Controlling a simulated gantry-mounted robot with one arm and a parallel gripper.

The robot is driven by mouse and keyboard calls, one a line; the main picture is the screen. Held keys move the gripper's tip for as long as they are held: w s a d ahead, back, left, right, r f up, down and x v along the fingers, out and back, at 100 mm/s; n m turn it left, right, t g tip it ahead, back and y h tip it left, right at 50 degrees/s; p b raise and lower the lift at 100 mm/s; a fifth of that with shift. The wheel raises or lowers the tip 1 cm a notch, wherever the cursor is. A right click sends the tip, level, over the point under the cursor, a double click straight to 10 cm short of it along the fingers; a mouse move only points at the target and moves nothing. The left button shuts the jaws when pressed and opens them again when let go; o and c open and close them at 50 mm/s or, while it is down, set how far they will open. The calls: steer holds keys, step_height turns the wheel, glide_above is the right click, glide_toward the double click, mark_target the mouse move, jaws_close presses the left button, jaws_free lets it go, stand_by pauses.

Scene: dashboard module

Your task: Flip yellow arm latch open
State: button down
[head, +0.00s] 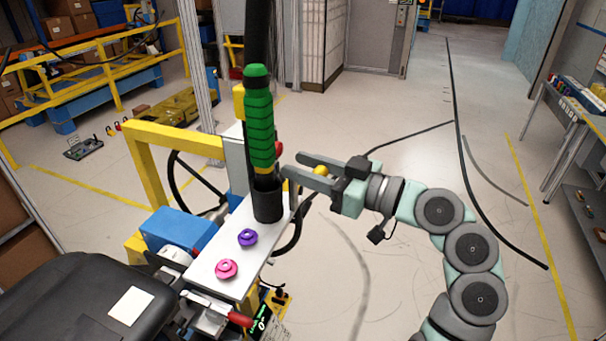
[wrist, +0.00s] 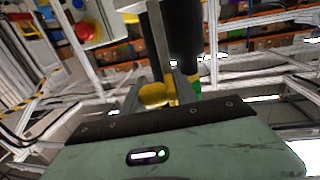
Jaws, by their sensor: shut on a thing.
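My gripper (head: 292,170) reaches in from the right, just right of the green-gripped lever on the dashboard module. A small rounded yellow piece (head: 320,169), which looks like the latch, sits between its fingers. In the wrist view, my gripper (wrist: 158,92) has its fingers on either side of this yellow piece (wrist: 153,95) and is shut on it. How the latch joins the module is hidden by the fingers and the lever.
The green-gripped lever (head: 260,120) stands upright in a black socket (head: 268,202). Purple (head: 247,237) and pink (head: 226,269) knobs sit on the light panel (head: 212,251). A blue box (head: 181,229) and yellow frame (head: 150,172) are left. The floor behind my gripper is open.

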steer(key=shift+w+d+f+t, duration=0.25)
steer(key=shift+d+t, duration=0.05)
steer(key=c, duration=1.1)
jaws_free()
steer(key=shift+w+r, duration=0.1)
steer(key=shift+r, duration=0.05)
steer(key=shift+c, duration=0.2)
steer(key=shift+a+r, duration=0.1)
steer(key=shift+a, duration=0.05)
steer(key=b+v, duration=0.1)
steer(key=v, duration=1)
steer(key=shift+r, duration=0.1)
